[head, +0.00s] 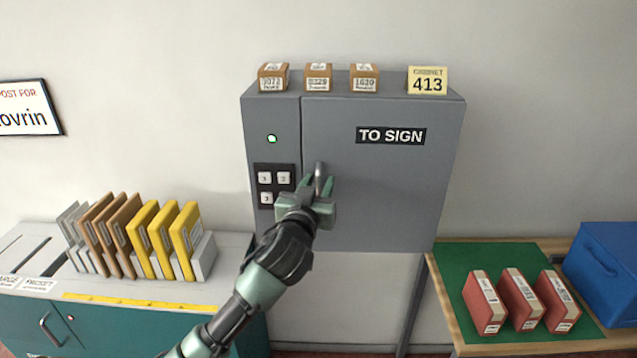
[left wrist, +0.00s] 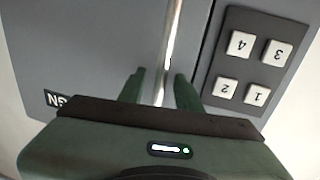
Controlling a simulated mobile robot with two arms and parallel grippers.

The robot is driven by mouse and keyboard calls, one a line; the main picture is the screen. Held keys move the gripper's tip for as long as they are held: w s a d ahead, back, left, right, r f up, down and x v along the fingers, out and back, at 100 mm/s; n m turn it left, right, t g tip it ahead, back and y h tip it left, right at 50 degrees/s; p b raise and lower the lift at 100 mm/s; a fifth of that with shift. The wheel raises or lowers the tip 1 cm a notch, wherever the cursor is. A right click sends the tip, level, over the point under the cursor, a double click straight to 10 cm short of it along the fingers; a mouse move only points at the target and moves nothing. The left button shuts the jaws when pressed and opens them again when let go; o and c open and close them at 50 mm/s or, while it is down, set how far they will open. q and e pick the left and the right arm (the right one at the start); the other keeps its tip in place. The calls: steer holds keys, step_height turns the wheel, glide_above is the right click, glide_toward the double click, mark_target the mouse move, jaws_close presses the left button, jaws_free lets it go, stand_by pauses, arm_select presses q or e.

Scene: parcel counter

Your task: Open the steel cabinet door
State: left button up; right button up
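The grey steel cabinet (head: 270,215) hangs on the wall. Its door (head: 400,195), labelled TO SIGN, looks closed and flush. A vertical metal handle (head: 319,177) is at the door's left edge; it also shows in the left wrist view (left wrist: 173,40). My left gripper (head: 317,184) is at the handle, its green fingers on either side of it. In the left wrist view the fingers (left wrist: 160,76) stand apart, with gaps beside the bar, so the gripper looks open. The fingers hide the handle's lower part. My right gripper is not in view.
A keypad (head: 274,178) and a lit pale green lamp (head: 271,139) are left of the door. Small boxes (head: 318,77) and a 413 sign (head: 427,80) stand on top. Yellow folders (head: 160,235) are lower left; red binders (head: 520,298) and a blue box (head: 605,275) lower right.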

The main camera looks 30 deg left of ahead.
arm_select(q)
steer(key=shift+c, duration=0.3)
jaws_close()
stand_by(1.1)
